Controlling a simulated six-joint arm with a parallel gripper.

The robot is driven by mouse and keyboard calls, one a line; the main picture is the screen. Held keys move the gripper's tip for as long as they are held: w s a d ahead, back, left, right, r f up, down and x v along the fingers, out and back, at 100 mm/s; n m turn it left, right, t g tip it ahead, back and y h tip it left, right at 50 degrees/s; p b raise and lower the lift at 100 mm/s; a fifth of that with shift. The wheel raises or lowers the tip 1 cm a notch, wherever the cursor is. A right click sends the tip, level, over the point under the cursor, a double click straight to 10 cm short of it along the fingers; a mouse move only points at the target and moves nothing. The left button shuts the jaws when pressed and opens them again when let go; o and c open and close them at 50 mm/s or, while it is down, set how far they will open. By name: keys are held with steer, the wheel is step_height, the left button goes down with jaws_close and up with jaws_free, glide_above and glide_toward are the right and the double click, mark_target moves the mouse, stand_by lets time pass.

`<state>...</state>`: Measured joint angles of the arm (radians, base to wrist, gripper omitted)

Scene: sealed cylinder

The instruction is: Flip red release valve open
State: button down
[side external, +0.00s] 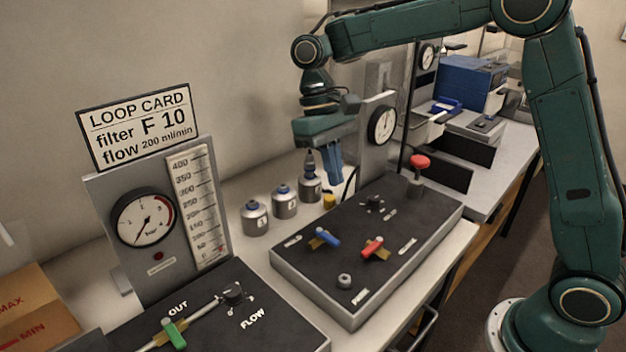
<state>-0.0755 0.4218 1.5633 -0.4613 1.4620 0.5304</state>
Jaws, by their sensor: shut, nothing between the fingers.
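The red release valve (373,247) is a small red lever on a brass fitting, on the top of a dark panel box (311,271). A blue valve lever (327,237) on a similar brass fitting sits to its left. My gripper (335,180) points down above the back left edge of the panel, up and to the left of the red valve. Its blue fingers are shut and empty, and it appears apart from both levers.
Several small metal canisters (255,218) stand left of the panel. A red-topped knob (420,162) rises at its back right corner. A gauge post (381,125) stands behind. A flow unit with a green valve (174,333) is at front left.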

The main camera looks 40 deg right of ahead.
mark_target(372, 248)
steer(key=shift+w+a+f+g, duration=0.15)
steer(key=shift+w+f+g, duration=0.25)
steer(key=shift+w+f, duration=0.5)
steer(key=shift+s+f, duration=0.1)
steer(key=shift+s+f, duration=0.1)
steer(key=shift+f, duration=0.1)
steer(key=x, duration=0.9)
steer(key=shift+s+f, duration=0.1)
steer(key=shift+f, duration=0.2)
steer(key=shift+s, duration=2)
